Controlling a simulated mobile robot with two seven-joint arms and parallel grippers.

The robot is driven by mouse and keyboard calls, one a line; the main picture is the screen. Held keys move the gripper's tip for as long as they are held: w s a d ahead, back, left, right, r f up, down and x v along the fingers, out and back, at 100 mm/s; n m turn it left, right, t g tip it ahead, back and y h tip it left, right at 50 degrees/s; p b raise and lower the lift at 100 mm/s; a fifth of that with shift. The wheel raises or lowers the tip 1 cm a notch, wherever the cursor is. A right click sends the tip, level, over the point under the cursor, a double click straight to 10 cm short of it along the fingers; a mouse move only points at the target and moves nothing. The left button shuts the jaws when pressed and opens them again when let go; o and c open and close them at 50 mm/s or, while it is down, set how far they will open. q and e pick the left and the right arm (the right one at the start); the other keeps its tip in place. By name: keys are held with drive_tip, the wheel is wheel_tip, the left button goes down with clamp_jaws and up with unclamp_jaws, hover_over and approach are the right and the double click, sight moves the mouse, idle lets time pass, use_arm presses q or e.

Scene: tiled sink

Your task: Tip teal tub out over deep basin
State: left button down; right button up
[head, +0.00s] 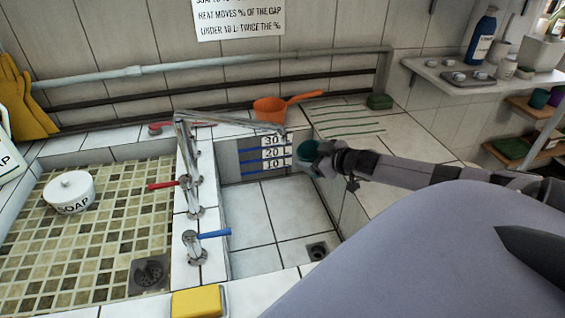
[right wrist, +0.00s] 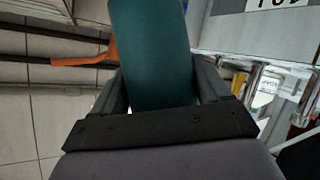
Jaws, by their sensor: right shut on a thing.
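The teal tub (head: 307,151) is held by my right gripper (head: 330,157) above the right side of the deep basin (head: 265,215). In the right wrist view the teal tub (right wrist: 150,50) fills the space between the two fingers. The tub is small in the head view, and I cannot tell its exact tilt or what is in it. The deep basin has white tiled walls, blue level marks (head: 265,157) at its back and a drain (head: 317,251) at the front right. Its visible floor is bare. My left gripper is not in view.
Taps and a swing spout (head: 230,121) stand on the divider left of the basin. An orange ladle (head: 270,109) rests on the back ledge. A soap pot (head: 70,190) sits in the shallow mosaic basin. A yellow sponge (head: 198,301) lies on the front edge.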

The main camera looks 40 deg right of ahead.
drive_tip(key=shift+s+d+r+m+y, duration=0.15)
drive_tip(key=shift+d+r+m+y, duration=0.2)
drive_tip(key=shift+d+m, duration=0.25)
drive_tip(key=shift+s+d+r+m+t+y+b, duration=0.1)
drive_tip(key=shift+d+r+m+t+y+b, duration=0.1)
drive_tip(key=shift+d+m+t+b, duration=0.15)
drive_tip(key=shift+s+d+r+m+t+y+b, duration=0.15)
drive_tip(key=shift+d+m+b, duration=0.1)
drive_tip(key=shift+d+b, duration=0.2)
drive_tip(key=shift+d+r+m+b, duration=0.2)
drive_tip(key=shift+d+m+b, duration=0.05)
drive_tip(key=shift+m+b, duration=0.1)
